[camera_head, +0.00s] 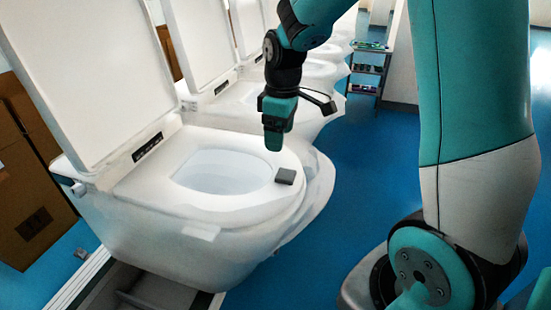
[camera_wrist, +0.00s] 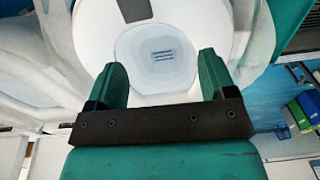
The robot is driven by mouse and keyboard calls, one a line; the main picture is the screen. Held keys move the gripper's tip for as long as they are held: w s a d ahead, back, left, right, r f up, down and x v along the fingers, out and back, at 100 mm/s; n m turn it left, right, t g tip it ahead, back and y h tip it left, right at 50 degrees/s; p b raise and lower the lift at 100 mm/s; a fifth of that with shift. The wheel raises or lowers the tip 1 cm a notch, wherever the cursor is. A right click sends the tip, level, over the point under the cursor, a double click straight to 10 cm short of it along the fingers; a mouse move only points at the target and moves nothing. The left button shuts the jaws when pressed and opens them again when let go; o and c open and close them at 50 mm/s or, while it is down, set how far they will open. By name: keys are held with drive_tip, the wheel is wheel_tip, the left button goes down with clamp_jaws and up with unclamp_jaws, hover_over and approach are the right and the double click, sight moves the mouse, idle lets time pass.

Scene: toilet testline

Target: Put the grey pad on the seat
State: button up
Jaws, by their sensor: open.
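The grey pad (camera_head: 285,176) lies flat on the front right part of the white toilet seat (camera_head: 150,190). It also shows at the top edge of the wrist view (camera_wrist: 134,10), partly cut off by the frame. My gripper (camera_head: 273,142) hangs above the seat, just up and left of the pad in the head view, apart from it. In the wrist view my gripper's two green fingers (camera_wrist: 163,68) are spread with nothing between them, and the bowl opening shows beyond them.
The raised white lid (camera_head: 85,70) stands behind the seat. More toilets (camera_head: 250,100) stand in a row behind. A dark shelf cart (camera_head: 368,70) is at the back. Brown boxes (camera_head: 30,190) are at the left.

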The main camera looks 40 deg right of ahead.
drive_tip(key=s+a+r+y, duration=0.1)
drive_tip(key=s+a+r, duration=0.2)
drive_tip(key=s+a, duration=0.6)
drive_tip(key=s+a+r+y, duration=0.2)
drive_tip(key=s+a+r, duration=0.1)
drive_tip(key=s+a, duration=0.6)
drive_tip(key=s, duration=0.3)
drive_tip(key=shift+a+r+y, duration=0.25)
drive_tip(key=shift+a+y, duration=0.05)
drive_tip(key=shift+a, duration=0.1)
drive_tip(key=shift+w, duration=0.1)
